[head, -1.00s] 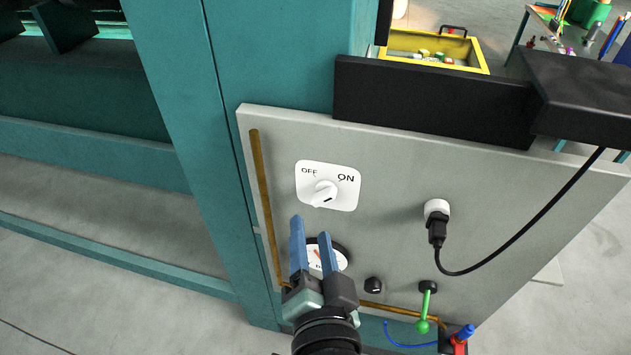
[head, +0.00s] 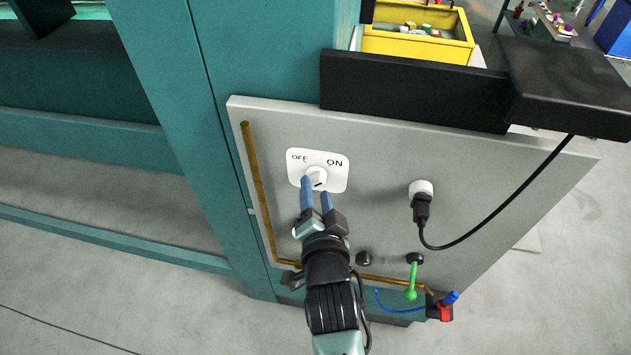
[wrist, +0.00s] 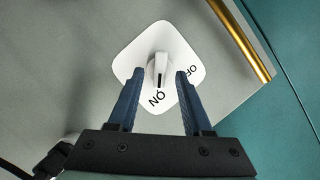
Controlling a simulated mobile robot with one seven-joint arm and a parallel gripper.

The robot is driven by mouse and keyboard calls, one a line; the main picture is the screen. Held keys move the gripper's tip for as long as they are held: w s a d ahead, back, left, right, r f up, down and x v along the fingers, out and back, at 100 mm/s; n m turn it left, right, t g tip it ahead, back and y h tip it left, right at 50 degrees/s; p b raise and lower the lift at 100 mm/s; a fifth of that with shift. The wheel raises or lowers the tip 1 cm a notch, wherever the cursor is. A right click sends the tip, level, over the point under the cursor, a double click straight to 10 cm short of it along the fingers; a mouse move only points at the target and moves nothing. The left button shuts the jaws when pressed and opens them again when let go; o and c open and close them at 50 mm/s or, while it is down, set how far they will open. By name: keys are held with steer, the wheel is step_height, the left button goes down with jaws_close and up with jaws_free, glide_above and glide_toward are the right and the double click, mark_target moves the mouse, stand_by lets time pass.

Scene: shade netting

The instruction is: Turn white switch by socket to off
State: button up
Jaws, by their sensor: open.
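The white switch plate (head: 334,182) is on the grey panel, with OFF at its upper left and ON at its upper right. Its white knob (head: 315,175) is partly covered by my gripper in the head view. In the wrist view the knob (wrist: 159,66) stands between my fingers, its dark mark toward the ON word. My gripper (head: 316,187) is open at the plate, one finger on each side of the knob; the wrist view shows the gripper (wrist: 159,72) with gaps beside the knob. I cannot tell any contact. The white socket (head: 421,187) with a black plug (head: 421,210) is to the right.
A black ledge (head: 410,90) and black box (head: 565,85) jut out above the panel. A black cable (head: 500,225) hangs from the box to the plug. A green lever (head: 412,280) and black knob (head: 364,258) are lower. A brown pipe (head: 256,190) runs left of the switch.

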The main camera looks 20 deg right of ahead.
steer(key=shift+x, duration=0.9)
jaws_close()
